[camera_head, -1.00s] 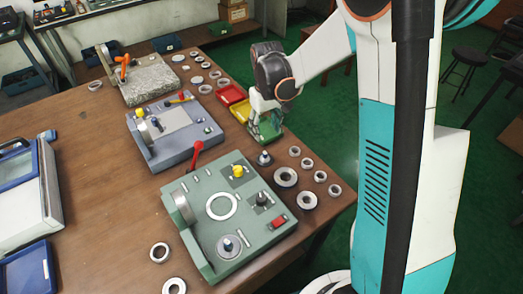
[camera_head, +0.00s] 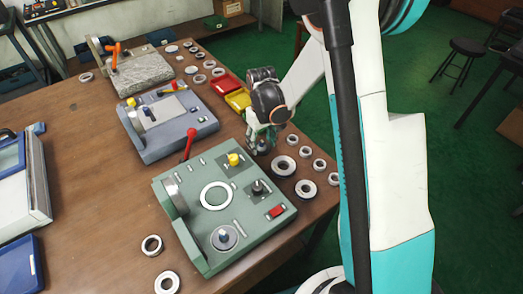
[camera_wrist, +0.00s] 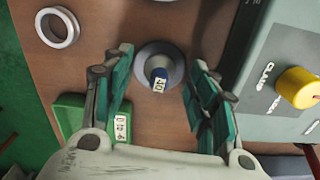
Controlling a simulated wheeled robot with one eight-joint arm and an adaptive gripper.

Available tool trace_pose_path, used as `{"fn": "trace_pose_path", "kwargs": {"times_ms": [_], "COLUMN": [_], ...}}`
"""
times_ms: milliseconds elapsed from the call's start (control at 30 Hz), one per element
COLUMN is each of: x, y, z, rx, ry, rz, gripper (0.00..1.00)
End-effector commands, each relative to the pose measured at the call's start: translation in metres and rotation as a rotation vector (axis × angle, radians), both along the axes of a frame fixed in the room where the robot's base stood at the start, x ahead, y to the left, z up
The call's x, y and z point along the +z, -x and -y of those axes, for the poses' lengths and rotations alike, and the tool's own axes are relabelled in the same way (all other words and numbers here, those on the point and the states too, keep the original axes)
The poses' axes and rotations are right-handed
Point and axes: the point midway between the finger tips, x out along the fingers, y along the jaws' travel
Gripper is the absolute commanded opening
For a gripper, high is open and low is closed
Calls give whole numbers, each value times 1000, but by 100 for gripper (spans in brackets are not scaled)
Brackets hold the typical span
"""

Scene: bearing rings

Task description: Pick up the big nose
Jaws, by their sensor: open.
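The nose is a round grey flanged piece (camera_wrist: 172,54) with a dark blue stub and a small white label. It stands on the brown table in the wrist view, between the two fingers of my gripper (camera_wrist: 161,68). The fingers are open, with teal pads on either side of it, and I see no contact. In the head view my gripper (camera_head: 261,146) points down at the table beside the green machine and hides the nose.
The green machine (camera_head: 195,248) stands close by, its yellow knob (camera_wrist: 299,86) right of my gripper. Several metal rings (camera_head: 284,165) lie to the right in the head view. A green bin (camera_wrist: 72,108), yellow bin (camera_head: 238,100) and red bin (camera_head: 224,85) are nearby.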

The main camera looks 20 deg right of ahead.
Motion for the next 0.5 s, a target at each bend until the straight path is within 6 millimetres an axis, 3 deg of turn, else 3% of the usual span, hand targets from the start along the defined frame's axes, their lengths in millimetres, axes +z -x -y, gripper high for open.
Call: {"fn": "trace_pose_path", "kwargs": {"times_ms": [67, 267, 367, 500], "x": [-9, -8, -8, -8], "y": [0, 0, 0, 0], "z": [0, 0, 0, 0], "rx": [0, 0, 0, 0], "ry": [0, 0, 0, 0], "rz": [0, 0, 0, 0], "gripper": [53, 53, 35, 3]}}
